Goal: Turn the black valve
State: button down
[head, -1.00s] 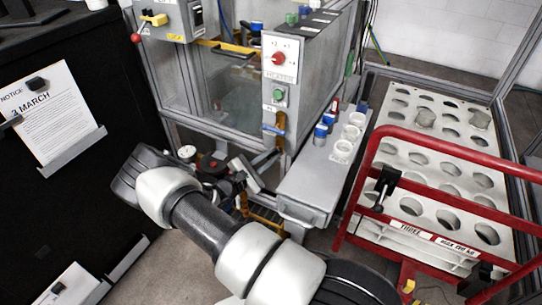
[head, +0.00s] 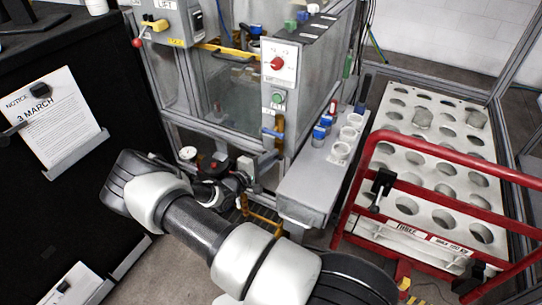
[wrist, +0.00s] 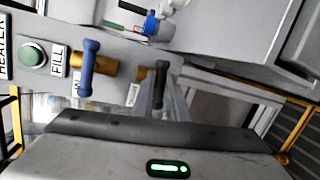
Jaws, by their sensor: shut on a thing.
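The black valve (wrist: 160,84) shows in the wrist view as an upright black lever on a brass fitting, beside a small white label. My gripper (wrist: 163,97) is shut on this black lever, with a grey finger on each side of it. A second valve with a blue lever (wrist: 88,70) on a brass fitting stands to the left, apart from my fingers. In the head view my gripper (head: 246,170) is low at the front of the machine frame, and my own arm partly covers that area. I cannot make out the black lever there.
A green button (wrist: 33,54) sits left of the blue lever beside a FILL label. A grey shelf (head: 308,188) with blue-capped items and white cups is right of my gripper. A red-railed cart (head: 430,155) with a white holed rack stands farther right.

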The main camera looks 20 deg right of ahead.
jog(key=shift+m+p, duration=0.35)
jog(key=shift+m, duration=0.35)
jog(key=shift+f, duration=0.1)
jog(key=c, duration=1.7)
grip_release()
jog(key=shift+c, duration=0.2)
jog(key=shift+a, duration=0.1)
jog(key=p+v, duration=0.2)
jog(key=v, duration=1.5)
jog(key=shift+s+r, duration=0.25)
jog(key=shift+r, duration=0.1)
